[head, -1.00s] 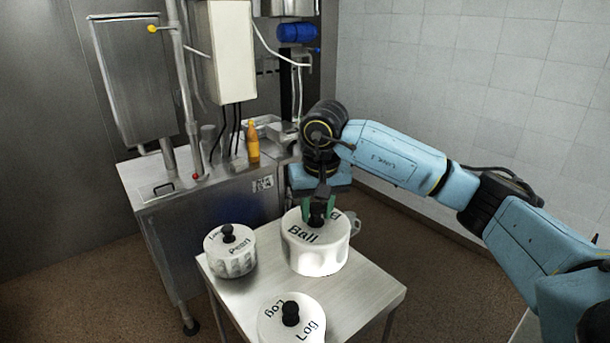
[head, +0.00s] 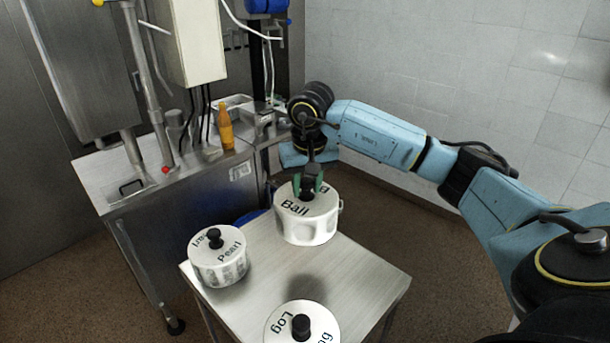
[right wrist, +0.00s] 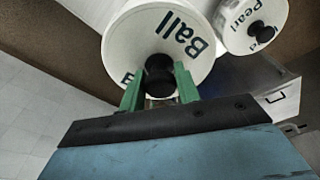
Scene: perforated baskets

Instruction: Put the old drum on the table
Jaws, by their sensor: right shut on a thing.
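A white lidded drum marked "Ball" (head: 306,226) hangs upright, apparently just above the back part of the small table (head: 262,262). My right gripper (head: 309,189) comes from above and is shut on its black knob. In the right wrist view the green fingers (right wrist: 160,88) stand either side of the knob, with the "Ball" lid (right wrist: 150,35) around it. A smaller white drum marked "Pearl" (head: 222,266) stands at the table's left edge. A white drum marked "Log" (head: 285,332) stands at the front, cut off by the frame. No label reading "old" shows. My left gripper is not in view.
A steel counter (head: 190,185) with an orange bottle (head: 225,128) stands behind and left of the table. A tiled wall (head: 450,80) closes the right side. The tabletop's middle and right are bare, with a dark shadow on them.

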